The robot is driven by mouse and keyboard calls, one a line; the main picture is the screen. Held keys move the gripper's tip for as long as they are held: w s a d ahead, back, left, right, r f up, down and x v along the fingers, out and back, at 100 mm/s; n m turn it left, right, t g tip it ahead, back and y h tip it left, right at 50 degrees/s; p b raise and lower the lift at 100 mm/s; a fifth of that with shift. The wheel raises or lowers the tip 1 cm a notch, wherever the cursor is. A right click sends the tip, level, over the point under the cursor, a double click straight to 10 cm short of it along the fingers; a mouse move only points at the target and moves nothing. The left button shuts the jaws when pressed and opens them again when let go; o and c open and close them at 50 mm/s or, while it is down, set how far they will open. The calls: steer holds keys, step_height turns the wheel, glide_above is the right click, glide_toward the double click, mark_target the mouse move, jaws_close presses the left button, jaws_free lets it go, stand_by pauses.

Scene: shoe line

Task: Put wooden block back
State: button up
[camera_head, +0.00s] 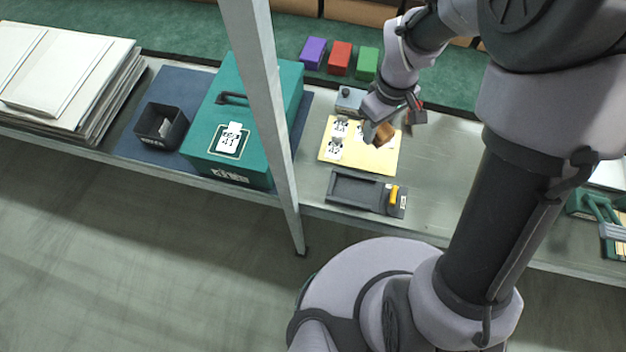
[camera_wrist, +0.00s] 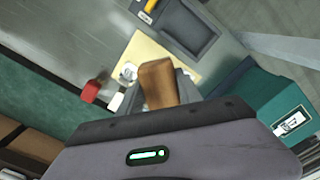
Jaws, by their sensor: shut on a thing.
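The wooden block (camera_wrist: 158,84) is brown and sits between the fingers of my gripper (camera_wrist: 160,95) in the wrist view. In the head view my gripper (camera_head: 376,132) holds the block (camera_head: 384,132) above the yellow board (camera_head: 370,160). The gripper is shut on the block. White tags with black print (camera_head: 335,150) lie on the board. How high the block hangs above the board is hard to tell, and the gripper hides part of the board.
A dark tray (camera_head: 355,187) with a yellow piece (camera_head: 393,194) lies in front of the board. A teal box (camera_head: 275,85) and a black bin (camera_head: 161,126) stand left of the post (camera_head: 262,90). Purple (camera_head: 313,53), red (camera_head: 340,57) and green (camera_head: 366,63) blocks stand behind. Bare table lies right of the board.

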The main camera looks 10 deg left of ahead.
steer(key=s+a+f+n+b, duration=0.1)
steer(key=s+a+f+n, duration=0.25)
steer(key=a+n, duration=0.65)
steer(key=n+b, duration=0.1)
steer(key=n, duration=1)
glide_above(312, 182)
steer(key=shift+n, duration=0.4)
step_height(312, 182, down, 11)
steer(key=b, duration=0.5)
steer(key=shift+d+r, duration=0.1)
steer(key=shift+r, duration=0.1)
steer(key=shift+f, duration=0.25)
steer(key=shift+r, duration=0.15)
steer(key=o, duration=1)
steer(key=shift+c, duration=0.2)
steer(key=shift+o, duration=0.4)
